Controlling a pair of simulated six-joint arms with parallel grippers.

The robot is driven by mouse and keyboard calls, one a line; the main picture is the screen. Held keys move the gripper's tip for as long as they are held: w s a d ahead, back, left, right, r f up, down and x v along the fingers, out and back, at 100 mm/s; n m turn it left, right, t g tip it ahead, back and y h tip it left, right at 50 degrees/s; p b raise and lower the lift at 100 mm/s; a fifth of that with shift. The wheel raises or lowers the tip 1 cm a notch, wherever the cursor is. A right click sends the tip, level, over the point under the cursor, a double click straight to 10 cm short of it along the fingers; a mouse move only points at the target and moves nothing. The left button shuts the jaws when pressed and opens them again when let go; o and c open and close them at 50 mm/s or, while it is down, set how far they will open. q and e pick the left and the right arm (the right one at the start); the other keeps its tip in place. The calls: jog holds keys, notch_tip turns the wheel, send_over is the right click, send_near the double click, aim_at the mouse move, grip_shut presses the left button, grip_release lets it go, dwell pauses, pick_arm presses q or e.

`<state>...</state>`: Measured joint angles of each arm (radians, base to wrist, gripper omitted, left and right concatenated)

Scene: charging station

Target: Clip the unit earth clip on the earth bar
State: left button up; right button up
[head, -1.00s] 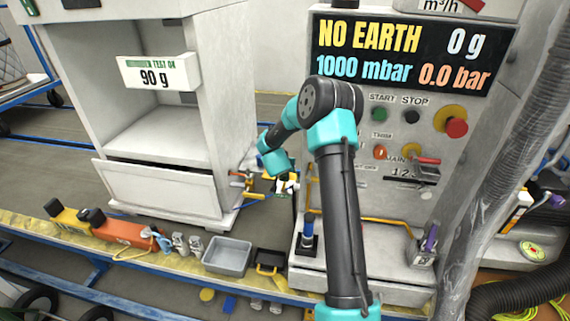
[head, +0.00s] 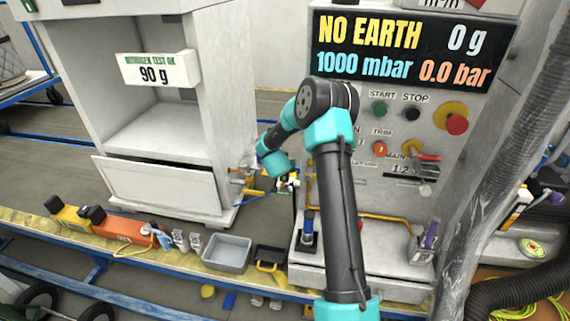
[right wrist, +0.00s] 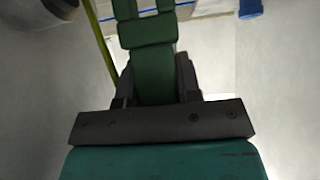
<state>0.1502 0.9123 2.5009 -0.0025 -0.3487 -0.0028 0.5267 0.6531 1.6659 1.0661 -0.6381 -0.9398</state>
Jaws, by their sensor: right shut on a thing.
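My right gripper (right wrist: 158,80) is shut on a green, segmented piece (right wrist: 150,35), which looks like the unit earth clip, in the right wrist view. A yellow-green strip (right wrist: 100,45) runs up beside it. In the head view my right gripper (head: 287,184) is small, in the gap between the white cabinet and the grey control panel, and the clip's jaws cannot be made out. I cannot tell for certain which part is the earth bar, or whether the clip touches it. The display (head: 410,52) reads "NO EARTH". My left gripper is not in view.
The white cabinet (head: 205,120) stands left of the gripper and the control panel (head: 440,150) right. Orange and blue fittings (head: 245,180) sit low by the cabinet. A grey tray (head: 228,253) and several tools lie along the front ledge. A thick hose (head: 510,150) hangs at the right.

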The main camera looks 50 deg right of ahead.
jog(key=shift+f, duration=0.9)
jog(key=o, duration=1)
jog(key=shift+a, duration=0.1)
jog(key=v, duration=1.7)
jog(key=shift+a+r, duration=0.1)
